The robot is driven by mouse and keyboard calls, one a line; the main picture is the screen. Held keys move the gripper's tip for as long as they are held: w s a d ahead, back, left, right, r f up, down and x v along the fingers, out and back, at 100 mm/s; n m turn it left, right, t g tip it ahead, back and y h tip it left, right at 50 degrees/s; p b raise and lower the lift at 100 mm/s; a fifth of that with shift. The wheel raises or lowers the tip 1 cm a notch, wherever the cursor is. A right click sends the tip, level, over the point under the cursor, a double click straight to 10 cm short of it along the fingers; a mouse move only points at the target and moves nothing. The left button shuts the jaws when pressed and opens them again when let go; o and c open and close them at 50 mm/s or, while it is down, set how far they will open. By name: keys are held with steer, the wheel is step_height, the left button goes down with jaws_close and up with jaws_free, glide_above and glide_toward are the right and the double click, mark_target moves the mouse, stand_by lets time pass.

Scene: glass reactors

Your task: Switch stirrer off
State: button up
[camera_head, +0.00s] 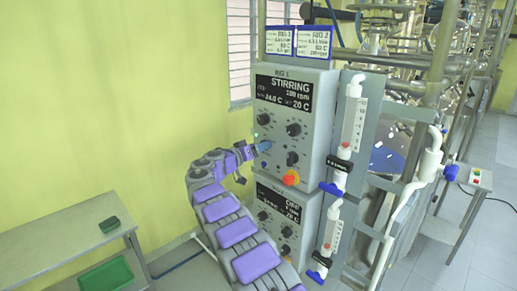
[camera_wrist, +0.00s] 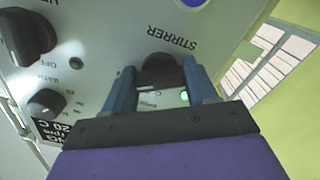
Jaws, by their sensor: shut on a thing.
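The RIG 1 control box (camera_head: 318,100) is on the upper part of the panel stack. Its display (camera_head: 283,93) reads STIRRING, with an rpm value and temperatures below it. In the wrist view, the dark stirrer knob (camera_wrist: 160,66) sits under the upside-down label STIRRER (camera_wrist: 172,38). My gripper (camera_wrist: 157,74) has its two blue fingers on either side of this knob, shut on it. A green light (camera_wrist: 184,96) glows between the fingers. In the head view, my gripper (camera_head: 265,146) reaches the box's left edge and hides the knob.
Other knobs (camera_head: 293,129) and a red emergency button (camera_head: 291,178) are close by on the same face. A second box (camera_head: 285,215) is below. Flow meters (camera_head: 352,125) stand to the right. A side table (camera_head: 75,245) with a green tray (camera_head: 105,275) is lower left.

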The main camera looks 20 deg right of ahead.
steer(key=shift+w+a, duration=0.1)
steer(key=shift+a, duration=0.2)
steer(key=shift+c, duration=0.6)
